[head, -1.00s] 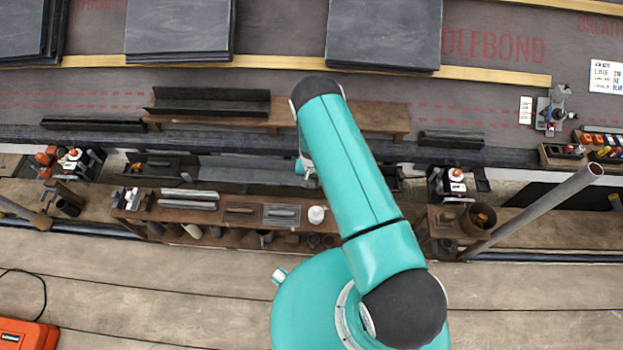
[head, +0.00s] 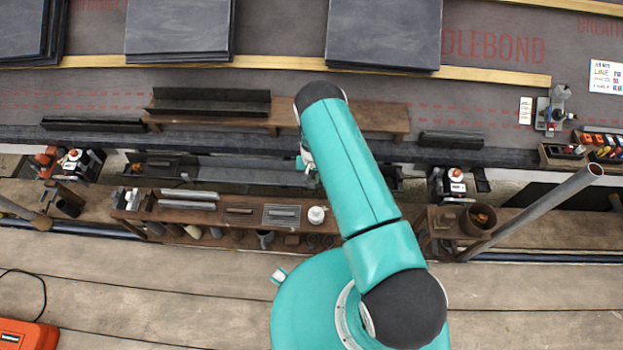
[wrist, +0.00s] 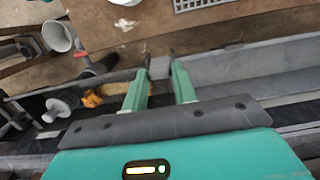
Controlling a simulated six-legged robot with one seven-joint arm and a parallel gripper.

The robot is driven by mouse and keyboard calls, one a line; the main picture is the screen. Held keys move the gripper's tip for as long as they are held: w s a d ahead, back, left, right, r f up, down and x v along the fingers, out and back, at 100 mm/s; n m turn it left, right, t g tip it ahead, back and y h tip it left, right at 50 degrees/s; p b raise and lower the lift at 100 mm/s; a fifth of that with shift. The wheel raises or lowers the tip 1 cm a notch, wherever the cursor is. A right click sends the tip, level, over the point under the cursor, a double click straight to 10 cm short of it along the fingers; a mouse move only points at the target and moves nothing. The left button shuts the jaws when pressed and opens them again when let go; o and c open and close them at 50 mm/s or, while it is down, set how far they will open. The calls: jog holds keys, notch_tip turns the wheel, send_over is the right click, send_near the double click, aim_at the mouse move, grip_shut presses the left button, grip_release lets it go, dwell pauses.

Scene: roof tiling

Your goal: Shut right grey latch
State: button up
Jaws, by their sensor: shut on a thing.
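In the wrist view my gripper (wrist: 160,76) has its two green fingers on either side of a small grey block (wrist: 159,66), shut on it. The block is at the near end of a long grey channel (wrist: 250,65) and may be the right grey latch; its hinge and how far it is closed cannot be made out. In the head view my arm hides most of the gripper and the latch; only a bit of my wrist shows beside the long dark trough (head: 245,170).
A wooden bench (head: 165,213) with a white jar (head: 317,214) and metal pieces runs along the front. A slanted grey pole (head: 540,210) rises at right. Slates (head: 385,30) lie at the back.

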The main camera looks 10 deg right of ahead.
jog(key=shift+w+d+f+g+y, duration=0.15)
jog(key=shift+w+g+y, duration=0.2)
jog(key=shift+g, duration=0.35)
jog(key=shift+w+d+f+g+y, duration=0.15)
jog(key=shift+w+g, duration=0.3)
jog(key=shift+g, duration=0.25)
jog(key=shift+w+d+f+g+y, duration=0.1)
jog(key=shift+w+d+g+y, duration=0.1)
jog(key=shift+w+g, duration=0.35)
jog(key=shift+g, duration=0.35)
jog(key=o, duration=1)
jog(key=v, duration=1.3)
jog(key=shift+r, duration=0.35)
jog(key=shift+w+d, duration=0.1)
